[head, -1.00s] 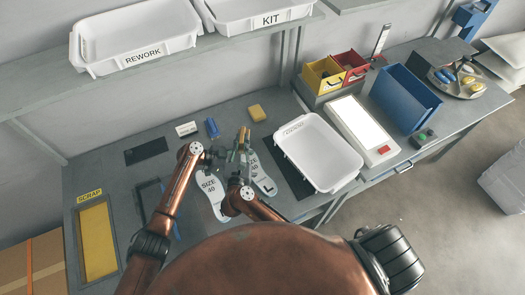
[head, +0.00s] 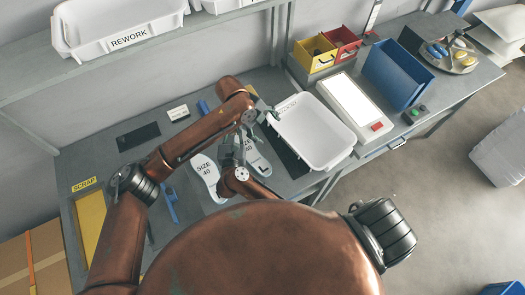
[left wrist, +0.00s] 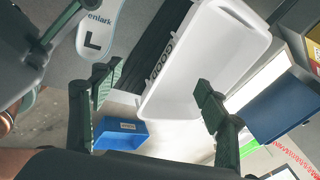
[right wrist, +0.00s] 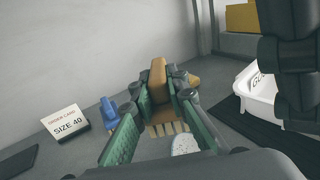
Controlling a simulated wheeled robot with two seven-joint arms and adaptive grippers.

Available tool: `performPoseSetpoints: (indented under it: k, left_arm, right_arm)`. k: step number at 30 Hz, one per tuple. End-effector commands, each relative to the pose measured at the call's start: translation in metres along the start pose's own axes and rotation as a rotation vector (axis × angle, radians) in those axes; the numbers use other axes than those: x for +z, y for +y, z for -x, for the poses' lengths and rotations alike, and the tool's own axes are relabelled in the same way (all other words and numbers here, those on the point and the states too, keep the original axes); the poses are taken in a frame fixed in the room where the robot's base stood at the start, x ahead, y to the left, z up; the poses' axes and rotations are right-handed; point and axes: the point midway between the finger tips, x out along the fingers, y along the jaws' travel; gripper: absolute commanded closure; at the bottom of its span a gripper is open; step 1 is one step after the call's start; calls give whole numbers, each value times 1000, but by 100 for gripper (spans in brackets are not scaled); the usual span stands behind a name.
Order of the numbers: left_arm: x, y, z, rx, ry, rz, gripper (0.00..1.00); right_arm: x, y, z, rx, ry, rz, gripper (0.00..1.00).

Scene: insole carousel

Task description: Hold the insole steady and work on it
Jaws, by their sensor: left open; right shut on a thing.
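My left gripper (head: 262,112) is open and empty beside the white tray's near left edge. Its spread fingers frame that tray in the left wrist view. My right gripper (head: 238,150) is low over the insoles, shut on a brush with a tan handle (right wrist: 158,78) and pale bristles (right wrist: 166,129). A pale insole end (right wrist: 185,146) shows below the bristles; contact is unclear.
The white GOOD tray (head: 343,150) stands right of the insoles, beside a white panel (head: 348,100) and a blue bin (head: 402,72). An order card (right wrist: 65,122), a blue item (right wrist: 109,108) and a dark pad (head: 138,136) lie behind. The yellow SCRAP area (head: 90,222) is left.

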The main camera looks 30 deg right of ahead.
Motion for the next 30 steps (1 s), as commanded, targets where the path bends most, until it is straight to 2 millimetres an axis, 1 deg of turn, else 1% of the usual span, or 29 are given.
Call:
performPoseSetpoints:
  k: [1,3,6,9,13,17,24,30]
  left_arm:
    - [-15,14,-6,84,-30,-52,32]
    - [-27,36,-11,195,-75,-107,32]
    - [-35,60,-13,309,-128,-162,32]
    - [-39,73,-13,373,-161,-190,32]
    - [-39,81,-18,401,-174,-201,32]
    - [-35,87,-33,400,-174,-200,32]
    - [-26,103,-74,399,-172,-198,32]
    - [-20,115,-102,398,-172,-199,32]
  right_arm:
    - [0,0,0,0,-1,0,100]
    - [0,0,0,0,-1,0,100]
    - [0,0,0,-1,-1,0,100]
    - [0,0,0,-1,-1,0,100]
    - [0,0,0,-1,-1,0,100]
    - [0,-1,0,-1,-1,0,100]
    - [0,0,0,-1,-1,0,100]
    - [0,0,0,-1,-1,0,100]
